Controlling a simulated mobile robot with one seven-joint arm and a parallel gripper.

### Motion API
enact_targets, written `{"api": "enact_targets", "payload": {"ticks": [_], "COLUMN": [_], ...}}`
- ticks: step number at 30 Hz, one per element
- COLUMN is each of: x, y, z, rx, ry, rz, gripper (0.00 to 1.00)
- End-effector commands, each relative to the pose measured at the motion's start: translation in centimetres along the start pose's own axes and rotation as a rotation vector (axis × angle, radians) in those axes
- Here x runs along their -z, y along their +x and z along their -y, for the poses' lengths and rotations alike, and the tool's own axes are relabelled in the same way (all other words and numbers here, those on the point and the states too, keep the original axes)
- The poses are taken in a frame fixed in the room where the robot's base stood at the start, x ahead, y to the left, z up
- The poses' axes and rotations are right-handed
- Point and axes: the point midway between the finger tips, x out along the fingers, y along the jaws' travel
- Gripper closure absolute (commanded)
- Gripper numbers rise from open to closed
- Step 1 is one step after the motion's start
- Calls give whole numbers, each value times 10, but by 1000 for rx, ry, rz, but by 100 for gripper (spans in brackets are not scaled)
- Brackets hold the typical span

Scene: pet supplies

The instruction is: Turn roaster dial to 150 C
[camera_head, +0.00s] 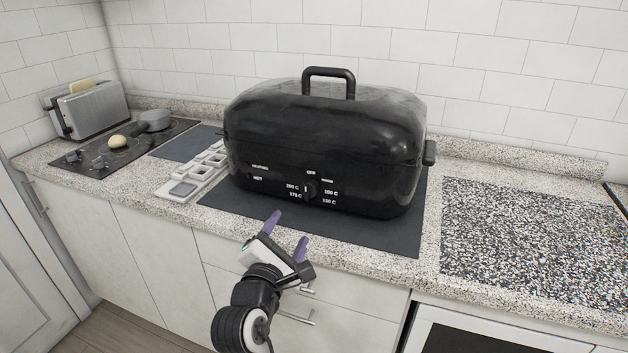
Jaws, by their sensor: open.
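The black roaster (325,145) stands on a dark mat on the counter, its lid on, with a handle on top. Its small dark dial (311,191) is low on the front face, ringed by white labels: OFF above, 200 C and 175 C on the left, 100 C and 150 C on the right. A light mark shows at the dial's left side; I cannot tell the exact setting. My gripper (287,230) has two purple fingertips spread apart. It is open and empty, in front of and below the dial, and appears apart from the roaster.
Left of the roaster are a white sectioned tray (195,173), a dark cooktop (105,150) with a small pan (154,120) and a round tan item (118,142), and a toaster (92,108). A speckled board (530,235) lies at right. Drawer handles jut out below the counter.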

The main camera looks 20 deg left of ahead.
Motion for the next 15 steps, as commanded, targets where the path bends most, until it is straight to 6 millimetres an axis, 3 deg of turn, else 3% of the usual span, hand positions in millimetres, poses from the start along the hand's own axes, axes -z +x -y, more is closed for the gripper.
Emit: {"api": "enact_targets", "payload": {"ticks": [5, 15], "x": [-1, -2], "y": [17, 88], "z": [0, 0], "rx": [4, 3], "ry": [-7, -3], "rz": [3, 1], "gripper": [41, 41]}}
